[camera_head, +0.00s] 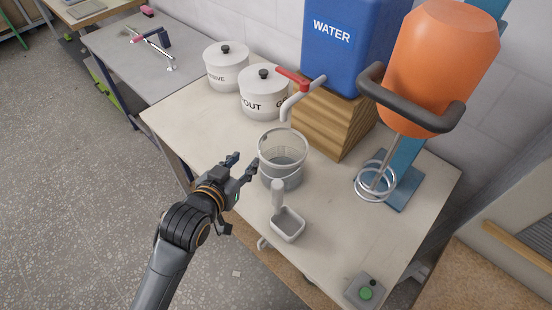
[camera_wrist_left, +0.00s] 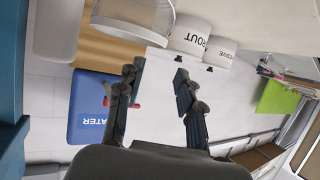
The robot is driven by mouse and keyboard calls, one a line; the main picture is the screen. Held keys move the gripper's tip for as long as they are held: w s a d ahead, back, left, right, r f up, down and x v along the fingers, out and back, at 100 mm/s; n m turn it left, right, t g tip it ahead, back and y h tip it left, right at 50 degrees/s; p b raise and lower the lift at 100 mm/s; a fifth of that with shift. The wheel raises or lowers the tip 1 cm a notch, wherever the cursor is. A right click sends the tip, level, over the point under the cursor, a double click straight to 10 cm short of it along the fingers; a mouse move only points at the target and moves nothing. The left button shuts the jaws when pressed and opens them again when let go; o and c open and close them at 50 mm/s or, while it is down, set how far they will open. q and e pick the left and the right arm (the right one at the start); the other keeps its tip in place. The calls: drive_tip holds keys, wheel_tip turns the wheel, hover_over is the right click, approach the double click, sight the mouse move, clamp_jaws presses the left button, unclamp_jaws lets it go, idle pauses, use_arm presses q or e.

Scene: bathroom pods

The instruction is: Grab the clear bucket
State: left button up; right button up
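The clear bucket (camera_head: 283,153) stands upright on the pale worktop, see-through at the top and greyer lower down. A thin handle loops at its rim. My left gripper (camera_head: 243,164) is open and empty, just left of the bucket, with its fingers pointing toward it. I cannot tell whether a fingertip touches it. In the left wrist view, turned over, the bucket (camera_wrist_left: 136,14) shows at the top edge, partly cut off, beyond the open fingers (camera_wrist_left: 156,78). My right gripper is not in view.
A grey scoop (camera_head: 288,226) lies in front of the bucket. A red-handled tap (camera_head: 293,92) from the blue water tank (camera_head: 345,45) hangs just behind it. Two white lidded pots (camera_head: 264,95) stand back left.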

use_arm(q)
drive_tip(key=p, duration=0.1)
approach(267, 136)
drive_tip(key=w+f, duration=0.1)
drive_tip(key=shift+d+p+x, duration=0.2)
drive_tip(key=shift+p+x, duration=0.3)
drive_tip(key=shift+x, duration=2.7)
drive_tip(key=shift+s+r, duration=0.1)
clamp_jaws()
drive_tip(key=shift+r, duration=0.1)
